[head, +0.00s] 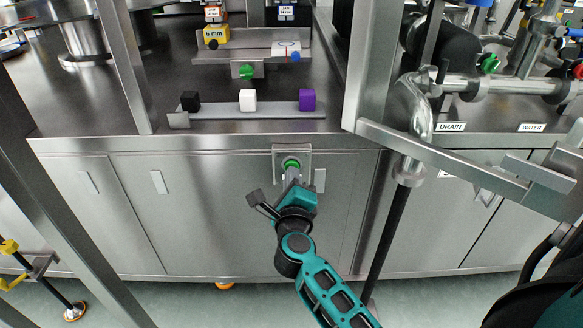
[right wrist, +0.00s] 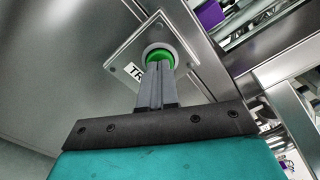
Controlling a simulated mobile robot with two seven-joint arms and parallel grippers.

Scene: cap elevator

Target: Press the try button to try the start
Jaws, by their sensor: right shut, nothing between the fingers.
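The try button is a green round button (head: 291,164) on a square metal plate on the cabinet front, just below the bench edge. In the right wrist view the green button (right wrist: 160,58) sits in a pale ring, with a partly hidden label starting "TR" beside it. My right gripper (head: 292,175) is shut and empty, and its fingertips (right wrist: 158,66) are at the button, overlapping its lower part. I cannot tell whether they touch it or press it in. My left gripper is not in view.
A second green button (head: 246,71) is on the bench-top fixture. Black (head: 190,101), white (head: 248,100) and purple (head: 307,99) cubes stand on a metal strip. A metal post (head: 375,70) and a slanted rail (head: 440,158) stand right of my right arm.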

